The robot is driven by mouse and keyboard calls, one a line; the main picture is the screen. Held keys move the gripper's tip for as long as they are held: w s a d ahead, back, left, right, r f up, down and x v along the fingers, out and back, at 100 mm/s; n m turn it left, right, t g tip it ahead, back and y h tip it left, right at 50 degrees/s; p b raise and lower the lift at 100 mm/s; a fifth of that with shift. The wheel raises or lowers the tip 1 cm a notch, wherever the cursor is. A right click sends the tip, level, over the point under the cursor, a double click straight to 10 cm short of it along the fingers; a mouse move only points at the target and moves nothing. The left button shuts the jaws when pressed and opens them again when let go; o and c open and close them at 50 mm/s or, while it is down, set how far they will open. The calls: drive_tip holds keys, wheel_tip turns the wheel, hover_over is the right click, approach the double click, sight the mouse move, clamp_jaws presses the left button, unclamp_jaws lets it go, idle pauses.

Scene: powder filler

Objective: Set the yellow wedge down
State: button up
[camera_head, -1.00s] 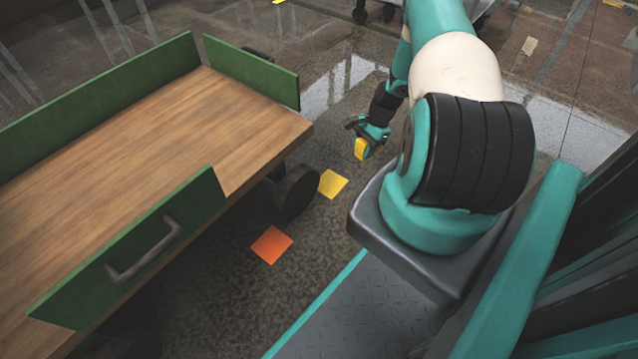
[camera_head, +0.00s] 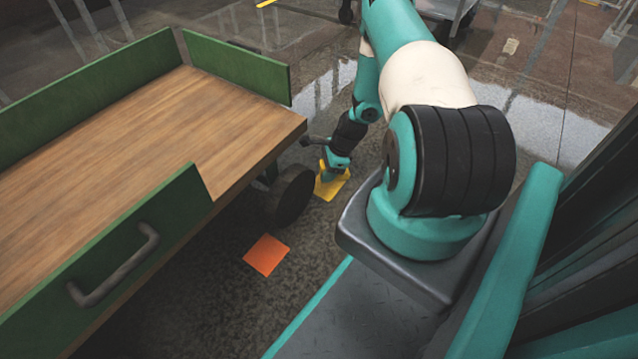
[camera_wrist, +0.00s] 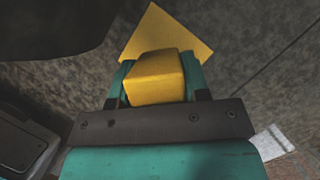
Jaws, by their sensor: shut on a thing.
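My gripper (camera_wrist: 157,84) is shut on the yellow wedge (camera_wrist: 154,77), which shows between its teal fingers in the wrist view. In the head view my gripper (camera_head: 331,173) is low, over the yellow square (camera_head: 334,189) on the floor beside the cart wheel. The wedge is small and mostly hidden there by the gripper. In the wrist view the yellow square (camera_wrist: 178,35) shows just beyond the wedge. I cannot tell whether the wedge touches the floor.
A green-sided cart with a wooden top (camera_head: 130,150) stands at left. Its black wheel (camera_head: 291,194) is close to the gripper's left. An orange square (camera_head: 266,254) lies on the floor nearer me.

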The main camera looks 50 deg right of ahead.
sight(319, 186)
drive_tip(key=shift+w+a+b, duration=0.3)
drive_tip(key=shift+w+a, duration=0.45)
drive_tip(key=shift+a, duration=0.05)
drive_tip(key=shift+f+b, duration=1.7)
drive_tip(key=shift+f, duration=0.2)
drive_tip(key=o, duration=1)
drive_tip(key=shift+r, duration=0.2)
drive_tip(key=p+v, duration=0.5)
drive_tip(key=v, duration=0.1)
drive_tip(key=shift+r, duration=0.25)
drive_tip(key=s+d+p, duration=0.1)
drive_tip(key=s+d, duration=0.1)
drive_tip(key=d, duration=0.1)
drive_tip(key=s+d+f+p, duration=0.1)
drive_tip(key=s+d, duration=0.2)
drive_tip(key=s+d+p, duration=0.2)
drive_tip(key=d, duration=0.1)
drive_tip(key=shift+s+f, duration=0.25)
drive_tip(key=shift+s, duration=0.1)
